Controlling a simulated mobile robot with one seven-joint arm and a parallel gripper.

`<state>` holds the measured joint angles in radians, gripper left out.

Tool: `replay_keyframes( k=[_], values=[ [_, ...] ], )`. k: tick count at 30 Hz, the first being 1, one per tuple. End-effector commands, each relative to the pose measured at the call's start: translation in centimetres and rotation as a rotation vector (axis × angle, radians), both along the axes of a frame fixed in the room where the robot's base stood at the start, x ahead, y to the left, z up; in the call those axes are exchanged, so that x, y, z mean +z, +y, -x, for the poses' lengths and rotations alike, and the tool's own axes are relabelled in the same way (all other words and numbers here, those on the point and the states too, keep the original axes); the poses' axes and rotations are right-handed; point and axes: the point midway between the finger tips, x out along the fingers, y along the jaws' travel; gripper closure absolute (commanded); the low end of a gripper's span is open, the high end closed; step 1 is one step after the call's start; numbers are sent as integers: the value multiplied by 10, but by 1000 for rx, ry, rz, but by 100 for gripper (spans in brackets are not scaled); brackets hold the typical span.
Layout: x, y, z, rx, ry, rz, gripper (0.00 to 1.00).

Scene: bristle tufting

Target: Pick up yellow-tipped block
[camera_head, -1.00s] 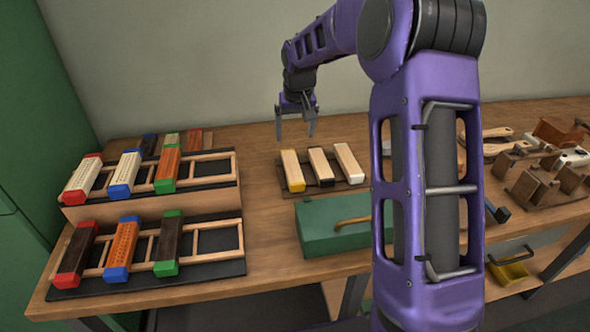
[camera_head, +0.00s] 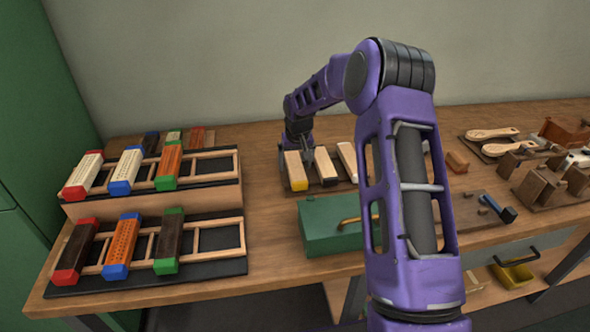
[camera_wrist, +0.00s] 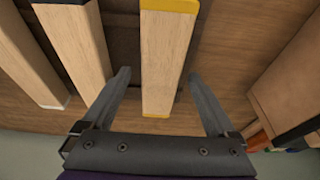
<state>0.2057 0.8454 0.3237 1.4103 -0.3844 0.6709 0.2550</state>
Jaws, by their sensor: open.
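The yellow-tipped block (camera_head: 295,171) is a pale wooden bar with yellow ends, lying on a dark mat at the left of a row of three bars. In the wrist view the yellow-tipped block (camera_wrist: 166,60) runs between my two fingers, with its near yellow end close to the palm. My gripper (camera_wrist: 155,80) is open, one finger on each side of the block, with gaps visible on both sides. In the head view my gripper (camera_head: 296,152) is low over the block's far end and partly hidden by my wrist.
A black-tipped bar (camera_head: 325,166) and a white-tipped bar (camera_head: 347,160) lie close to the right. A green box (camera_head: 325,235) with a handle stands in front. Racks with coloured-end blocks (camera_head: 125,170) stand at the left. A strip of bare table lies between.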

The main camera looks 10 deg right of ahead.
Motion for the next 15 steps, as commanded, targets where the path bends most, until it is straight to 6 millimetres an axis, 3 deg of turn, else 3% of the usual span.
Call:
replay_keyframes(
  k=[8,15],
  values=[
    [-3,0,-1,0,-1,-1,7],
    [-3,0,-1,1,-1,-1,51]
  ],
)
